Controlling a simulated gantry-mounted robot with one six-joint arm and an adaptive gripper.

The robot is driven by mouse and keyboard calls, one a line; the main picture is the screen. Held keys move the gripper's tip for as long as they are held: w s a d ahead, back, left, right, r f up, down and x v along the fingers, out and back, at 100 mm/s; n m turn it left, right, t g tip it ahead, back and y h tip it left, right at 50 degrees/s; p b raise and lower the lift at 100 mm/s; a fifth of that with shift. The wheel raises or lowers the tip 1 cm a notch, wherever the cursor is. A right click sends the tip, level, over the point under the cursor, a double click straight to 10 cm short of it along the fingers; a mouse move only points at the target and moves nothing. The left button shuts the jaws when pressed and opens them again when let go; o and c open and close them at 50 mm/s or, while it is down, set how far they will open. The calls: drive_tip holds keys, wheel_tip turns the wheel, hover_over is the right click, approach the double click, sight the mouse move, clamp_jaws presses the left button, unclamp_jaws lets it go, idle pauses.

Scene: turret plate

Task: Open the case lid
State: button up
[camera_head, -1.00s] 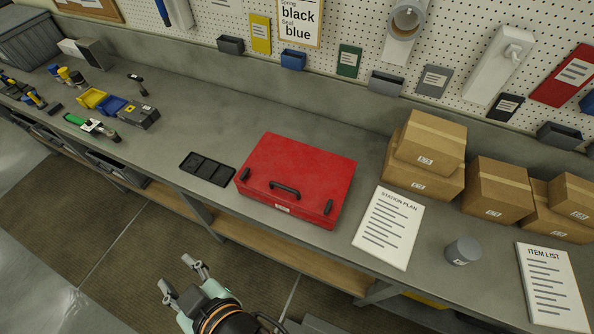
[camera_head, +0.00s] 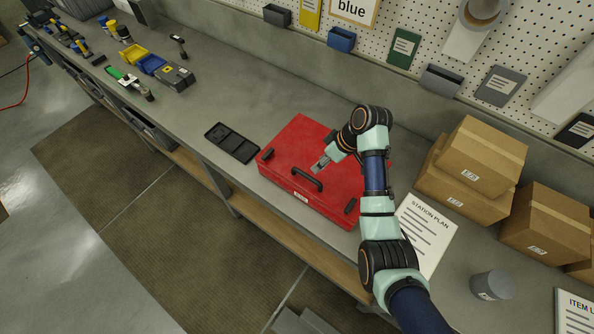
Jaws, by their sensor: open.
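The red case (camera_head: 287,148) lies shut on the grey workbench, with a black handle (camera_head: 307,180) on its front edge and a black latch at each side of that edge. My gripper (camera_head: 318,168) is over the front part of the lid, just behind the handle. Its fingertips point down and left, and it looks empty. I cannot tell whether the fingertips touch the lid. My arm crosses the case's right side and hides part of the lid there.
A black compartment tray (camera_head: 232,142) lies left of the case. A station plan sheet (camera_head: 427,225) lies to the right, partly behind my arm. Cardboard boxes (camera_head: 480,160) and a grey cylinder (camera_head: 491,286) stand farther right.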

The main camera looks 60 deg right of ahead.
hover_over(310, 173)
drive_tip(key=s+a, duration=0.1)
drive_tip(key=a, duration=0.2)
drive_tip(key=f, duration=0.7)
drive_tip(key=shift+s+a, duration=0.1)
drive_tip(key=shift+a, duration=0.1)
clamp_jaws()
